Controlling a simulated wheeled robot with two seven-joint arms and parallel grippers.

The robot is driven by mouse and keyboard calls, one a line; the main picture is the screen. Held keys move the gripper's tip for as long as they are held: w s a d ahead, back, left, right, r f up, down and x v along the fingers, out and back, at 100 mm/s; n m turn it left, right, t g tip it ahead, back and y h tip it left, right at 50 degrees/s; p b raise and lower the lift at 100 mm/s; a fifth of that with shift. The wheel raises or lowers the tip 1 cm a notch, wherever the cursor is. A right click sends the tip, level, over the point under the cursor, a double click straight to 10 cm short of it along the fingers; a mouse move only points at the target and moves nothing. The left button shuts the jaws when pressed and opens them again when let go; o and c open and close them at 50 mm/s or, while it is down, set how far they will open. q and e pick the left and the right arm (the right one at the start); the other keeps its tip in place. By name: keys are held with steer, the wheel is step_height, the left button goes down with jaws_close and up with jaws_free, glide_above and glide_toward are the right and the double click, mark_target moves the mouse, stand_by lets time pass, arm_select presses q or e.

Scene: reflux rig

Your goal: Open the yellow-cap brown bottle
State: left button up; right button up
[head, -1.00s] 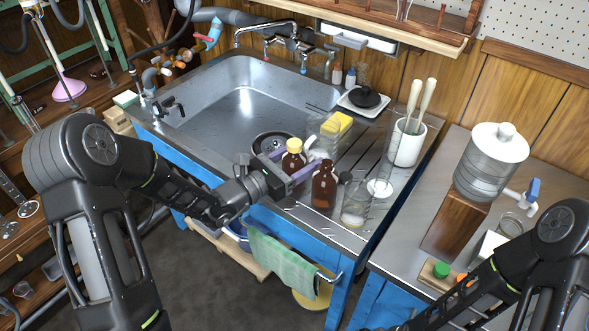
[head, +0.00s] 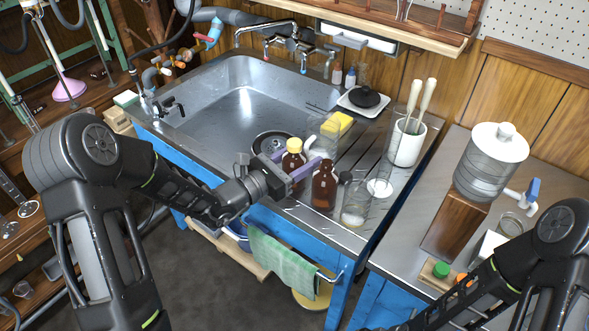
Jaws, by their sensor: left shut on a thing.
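The brown bottle with the yellow cap (head: 294,146) stands upright on the draining side of the sink unit. Its cap is on. My left gripper (head: 297,170) comes in from the left, with its purple-grey fingers on either side of the brown bottle's body (head: 293,161), below the cap. It is shut on the bottle. A second brown bottle (head: 325,186) with no yellow cap stands just to the right, in front of the fingertips. My right arm shows at the lower right, but its gripper is out of view.
Close by on the drainer are a clear glass beaker (head: 356,203), a yellow sponge (head: 338,123) and a white pot with pestles (head: 407,143). The steel sink basin (head: 235,115) lies behind. A green towel (head: 283,262) hangs in front.

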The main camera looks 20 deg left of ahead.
arm_select(q)
jaws_close()
steer(key=shift+r, duration=0.1)
step_height(320, 180, up, 18)
steer(key=p, duration=0.2)
steer(key=shift+p, duration=0.3)
stand_by(0.3)
stand_by(0.4)
steer(key=shift+o, duration=2.3)
jaws_free()
jaws_close()
